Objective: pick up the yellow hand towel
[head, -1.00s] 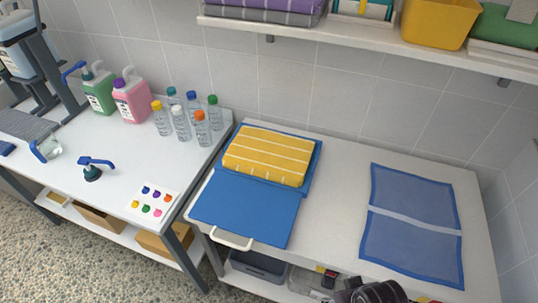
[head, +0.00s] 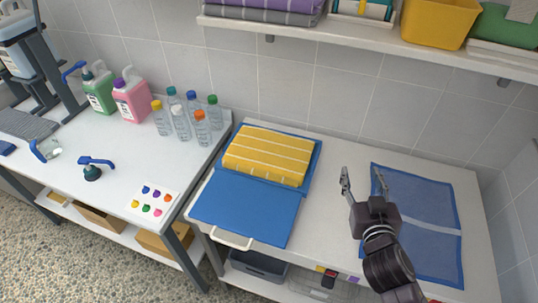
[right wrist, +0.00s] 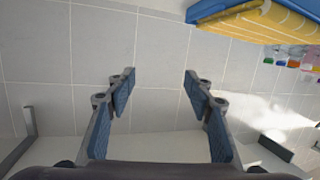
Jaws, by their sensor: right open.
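The yellow hand towel (head: 268,155) with white stripes lies folded on the back part of a blue folding board (head: 245,207) on the right-hand table. It also shows at the top right of the right wrist view (right wrist: 262,22). My right gripper (head: 361,178) is open and empty, above the table to the right of the towel and apart from it. In the right wrist view its two fingers (right wrist: 158,88) stand wide apart with only wall between them. My left gripper is not in view.
A blue mesh bag (head: 425,215) lies flat at the table's right. A shelf (head: 370,37) with a yellow bin (head: 440,20) hangs above. Several bottles (head: 181,122) stand on the left table. Bare tabletop (head: 335,165) lies between towel and mesh bag.

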